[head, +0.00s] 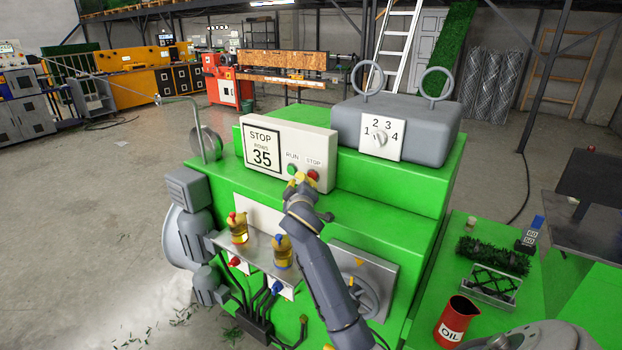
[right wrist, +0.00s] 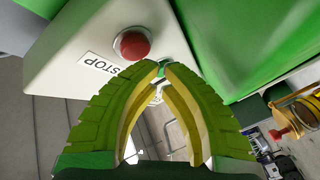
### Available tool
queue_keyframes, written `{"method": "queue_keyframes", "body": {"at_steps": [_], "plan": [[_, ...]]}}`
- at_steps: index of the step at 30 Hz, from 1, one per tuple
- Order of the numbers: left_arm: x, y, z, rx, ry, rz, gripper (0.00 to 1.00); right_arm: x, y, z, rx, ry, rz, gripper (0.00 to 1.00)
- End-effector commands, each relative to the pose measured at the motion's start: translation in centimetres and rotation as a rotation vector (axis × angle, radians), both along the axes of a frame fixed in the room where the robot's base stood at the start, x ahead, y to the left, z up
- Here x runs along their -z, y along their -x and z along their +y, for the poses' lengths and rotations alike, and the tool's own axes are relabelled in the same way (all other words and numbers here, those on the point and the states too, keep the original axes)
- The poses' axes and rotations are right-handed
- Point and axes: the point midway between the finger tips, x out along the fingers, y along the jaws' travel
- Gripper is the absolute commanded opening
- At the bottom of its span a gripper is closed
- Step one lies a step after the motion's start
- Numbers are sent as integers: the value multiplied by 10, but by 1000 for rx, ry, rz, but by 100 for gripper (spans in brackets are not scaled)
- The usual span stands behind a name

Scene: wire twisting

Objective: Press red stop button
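The red stop button (head: 313,174) sits at the right end of the white control panel (head: 318,146) on the green machine, under a STOP label. The green run button (head: 291,170) is to its left. My right gripper (head: 300,179) is just in front of the panel, near both buttons and partly over their lower edges. In the right wrist view the red button (right wrist: 132,44) stands out from the panel, just beyond and left of the fingertips (right wrist: 162,68). The fingertips come together with nothing held between them. I cannot tell whether they touch the panel. My left gripper is not in view.
A grey box with a dial (head: 380,138) stands right of the panel. Yellow oil cups (head: 238,229) and a handwheel (head: 362,296) are on the machine front. A red oil can (head: 456,322) stands on the green surface at right.

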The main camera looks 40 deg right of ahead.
Motion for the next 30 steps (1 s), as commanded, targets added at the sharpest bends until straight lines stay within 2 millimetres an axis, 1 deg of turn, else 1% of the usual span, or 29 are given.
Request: {"method": "queue_keyframes", "body": {"at_steps": [11,24,30], "plan": [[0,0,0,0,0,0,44,-2,1,2,0,2,-3,0],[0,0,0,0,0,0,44,-3,13,34,0,3,-4,0],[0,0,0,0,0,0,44,-2,17,45,0,3,-3,0]]}}
